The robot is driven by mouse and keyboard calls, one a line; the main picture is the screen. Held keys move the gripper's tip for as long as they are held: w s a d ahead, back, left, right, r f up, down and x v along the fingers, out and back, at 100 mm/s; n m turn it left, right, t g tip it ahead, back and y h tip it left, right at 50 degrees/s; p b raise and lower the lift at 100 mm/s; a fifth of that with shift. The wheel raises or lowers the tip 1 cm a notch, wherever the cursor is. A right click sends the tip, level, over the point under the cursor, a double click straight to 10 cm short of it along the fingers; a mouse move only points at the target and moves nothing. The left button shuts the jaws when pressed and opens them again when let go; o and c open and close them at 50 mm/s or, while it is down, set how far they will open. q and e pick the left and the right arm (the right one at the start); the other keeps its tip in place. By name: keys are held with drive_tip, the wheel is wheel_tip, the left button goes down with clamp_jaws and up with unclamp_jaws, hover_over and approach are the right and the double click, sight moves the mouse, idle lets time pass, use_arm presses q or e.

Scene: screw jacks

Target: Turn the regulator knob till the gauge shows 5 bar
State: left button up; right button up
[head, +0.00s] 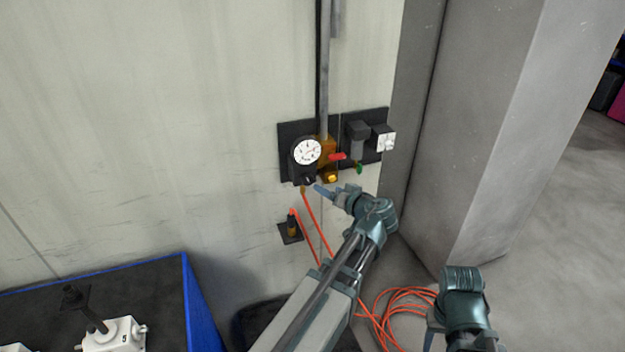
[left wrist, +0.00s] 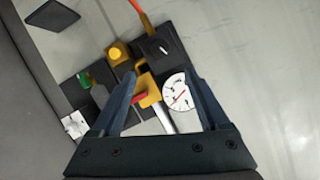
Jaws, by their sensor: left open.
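The round white gauge (head: 307,151) sits on a black panel on the wall, and it also shows in the left wrist view (left wrist: 179,97). Its red needle is visible there, but I cannot read the number. The black regulator knob (head: 309,180) is just below the gauge; a white line shows on its face in the left wrist view (left wrist: 161,47). My left gripper (head: 319,189) is open and empty, in front of the panel close to the knob. In the left wrist view the knob appears beyond the fingertips, and no contact is visible.
A red lever (head: 338,156), a yellow button (head: 332,178) and a green part (head: 359,168) sit right of the knob. An orange hose (head: 315,228) hangs below and coils on the floor. A grey pillar (head: 490,130) stands right; a blue-edged dark table (head: 187,300) is lower left.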

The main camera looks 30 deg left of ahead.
sight(310, 180)
use_arm(q)
drive_tip(key=b+x, duration=0.4)
drive_tip(key=x, duration=0.9)
clamp_jaws()
drive_tip(key=shift+f, duration=0.1)
drive_tip(key=shift+w+d+f+m+g+y+b, duration=0.1)
drive_tip(key=shift+m+g+y+b, duration=0.15)
drive_tip(key=shift+m+b, duration=0.25)
drive_tip(key=shift+w+m+g+y+b, duration=0.15)
drive_tip(key=shift+m+y+b, duration=0.25)
drive_tip(key=shift+m, duration=0.2)
drive_tip(key=shift+s+m+g+y+b, duration=0.15)
drive_tip(key=shift+m+g+y+b, duration=0.15)
drive_tip(key=shift+m+y+b, duration=0.5)
drive_tip(key=shift+m, duration=0.5)
